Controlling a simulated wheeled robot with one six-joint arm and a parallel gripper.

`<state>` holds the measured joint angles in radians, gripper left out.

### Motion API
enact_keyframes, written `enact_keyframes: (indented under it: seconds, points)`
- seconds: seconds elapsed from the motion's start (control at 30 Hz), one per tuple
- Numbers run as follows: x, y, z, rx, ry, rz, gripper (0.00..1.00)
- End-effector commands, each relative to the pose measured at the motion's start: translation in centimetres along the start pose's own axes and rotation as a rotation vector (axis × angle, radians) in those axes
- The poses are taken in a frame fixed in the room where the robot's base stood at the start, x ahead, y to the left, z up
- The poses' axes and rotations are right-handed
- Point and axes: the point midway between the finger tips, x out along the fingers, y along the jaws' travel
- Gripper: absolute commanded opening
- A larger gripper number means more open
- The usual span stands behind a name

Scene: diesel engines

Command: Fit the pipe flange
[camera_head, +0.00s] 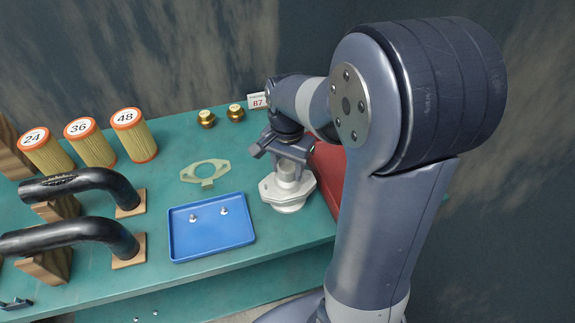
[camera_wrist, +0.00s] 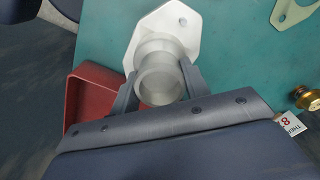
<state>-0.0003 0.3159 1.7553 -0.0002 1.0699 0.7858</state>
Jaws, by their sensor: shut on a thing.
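The pipe flange (camera_head: 287,188) is a pale metal piece with a round neck and a wide plate with a bolt hole. It stands at the right of the green bench, neck up. In the wrist view its open neck (camera_wrist: 160,82) sits between my fingers, with the plate (camera_wrist: 185,22) beyond. My gripper (camera_head: 285,158) is shut on the neck; its fingers also show in the wrist view (camera_wrist: 158,76). I cannot tell whether the flange touches the bench. A thin, pale yellow-green gasket (camera_head: 207,172) lies left of it. Two small bolts (camera_head: 224,211) stand in the blue tray (camera_head: 212,251).
A red bin (camera_head: 328,172) is close on the right of the flange. Two brass fittings (camera_head: 236,112) and a small sign (camera_head: 257,101) are behind. Orange-rimmed filters (camera_head: 134,136) and black pipes (camera_head: 85,183) on wooden blocks fill the left.

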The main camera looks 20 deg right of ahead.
Motion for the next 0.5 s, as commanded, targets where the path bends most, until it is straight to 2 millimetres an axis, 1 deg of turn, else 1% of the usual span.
enact_keyframes:
  seconds: [0.1,0.13,0.4,0.43,0.5]
  points:
    - [-0.01,-0.02,-0.02,0.0,0.001,-0.001,0.0]
    - [-0.02,-0.02,-0.02,0.0,0.001,-0.001,0.45]
    - [0.01,0.0,0.0,0.0,0.0,0.0,0.67]
    - [0.01,0.0,0.0,0.0,0.0,0.0,0.69]
    - [0.02,0.0,0.0,0.0,0.0,0.0,0.69]
